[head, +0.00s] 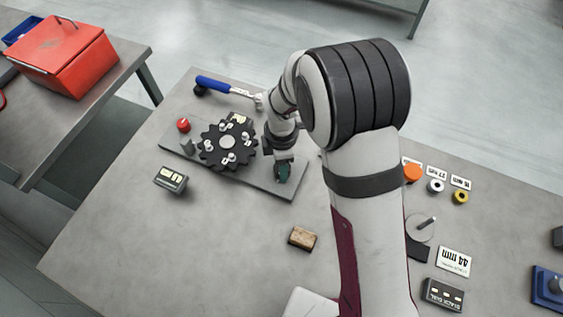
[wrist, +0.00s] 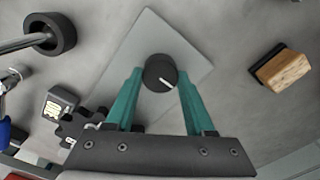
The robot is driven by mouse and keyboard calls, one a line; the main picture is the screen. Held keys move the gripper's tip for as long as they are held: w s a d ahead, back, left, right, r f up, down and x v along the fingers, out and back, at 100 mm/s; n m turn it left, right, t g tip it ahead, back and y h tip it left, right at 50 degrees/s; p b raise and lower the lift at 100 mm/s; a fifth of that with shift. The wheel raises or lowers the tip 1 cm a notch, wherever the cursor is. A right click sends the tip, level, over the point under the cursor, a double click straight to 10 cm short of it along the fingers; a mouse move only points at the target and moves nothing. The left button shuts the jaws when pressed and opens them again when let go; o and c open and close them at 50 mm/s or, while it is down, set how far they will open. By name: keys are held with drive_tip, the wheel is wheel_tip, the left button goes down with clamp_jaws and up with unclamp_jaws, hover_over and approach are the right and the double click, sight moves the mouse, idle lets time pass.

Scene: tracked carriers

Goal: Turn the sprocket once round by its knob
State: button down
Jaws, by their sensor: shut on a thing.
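The black toothed sprocket (head: 240,149) lies on a grey base plate (head: 258,182), with several silver posts on its face. In the wrist view its teeth (wrist: 72,129) show at lower left, partly behind my gripper. A round black knob with a white line (wrist: 158,70) stands on the plate's right end, apart from the sprocket. My gripper (head: 283,173) is over that end, with teal fingers pointing down. In the wrist view my gripper (wrist: 160,80) is shut on the black knob, one finger at each side. In the head view the fingers hide the knob.
A red knob (head: 183,124) is at the plate's left end. A blue-handled tool (head: 213,84) lies behind. A counter box (head: 171,180) and a wooden-topped block (head: 302,238) stand in front. Labels and small coloured parts are at right. The front left table is clear.

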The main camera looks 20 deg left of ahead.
drive_tip(key=shift+c, duration=1.3)
unclamp_jaws()
drive_tip(key=shift+r, duration=0.1)
wheel_tip(320, 180, up, 16)
drive_tip(key=shift+f, duration=0.2)
drive_tip(key=s+d+r+m, duration=0.3)
drive_tip(key=d+r+m, duration=0.1)
drive_tip(key=d+m, duration=0.55)
drive_tip(key=s+d+m+y, duration=0.1)
drive_tip(key=s+d+m, duration=0.5)
drive_tip(key=m, duration=0.4)
drive_tip(key=s+d+f+m, duration=0.1)
drive_tip(key=s+d+m, duration=0.5)
drive_tip(key=s+m, duration=0.2)
drive_tip(key=m, duration=0.2)
drive_tip(key=shift+s+m+y, duration=0.3)
drive_tip(key=shift+m+y, duration=0.05)
drive_tip(key=shift+y, duration=0.05)
